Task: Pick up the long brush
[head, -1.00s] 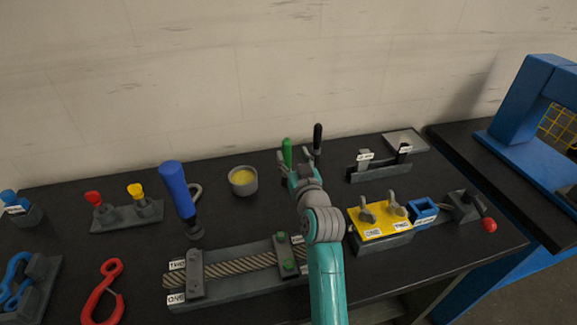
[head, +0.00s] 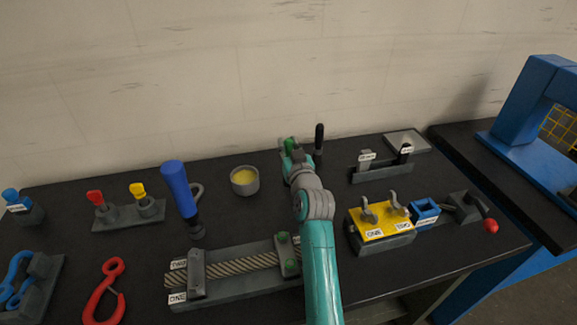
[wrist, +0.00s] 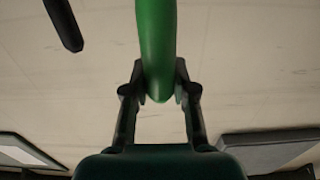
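A green handle (head: 289,143) stands upright at the back of the bench, partly hidden by my gripper. In the wrist view the green handle (wrist: 156,45) runs down between my two fingers. My gripper (wrist: 160,88) has one finger on each side of it, very close; I cannot tell whether they press on it. My gripper (head: 291,160) also shows at the handle in the head view. A black handle (head: 319,136) stands just right of it, and also shows at the upper left of the wrist view (wrist: 64,22). No bristles are visible, so I cannot tell which handle is the long brush.
A grey cup with yellow contents (head: 244,180) and a blue-handled tool (head: 179,188) stand to the left. A rack with labelled posts (head: 381,171) and a yellow-topped block (head: 381,221) are to the right. A rope fixture (head: 238,286) lies in front. The wall is close behind.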

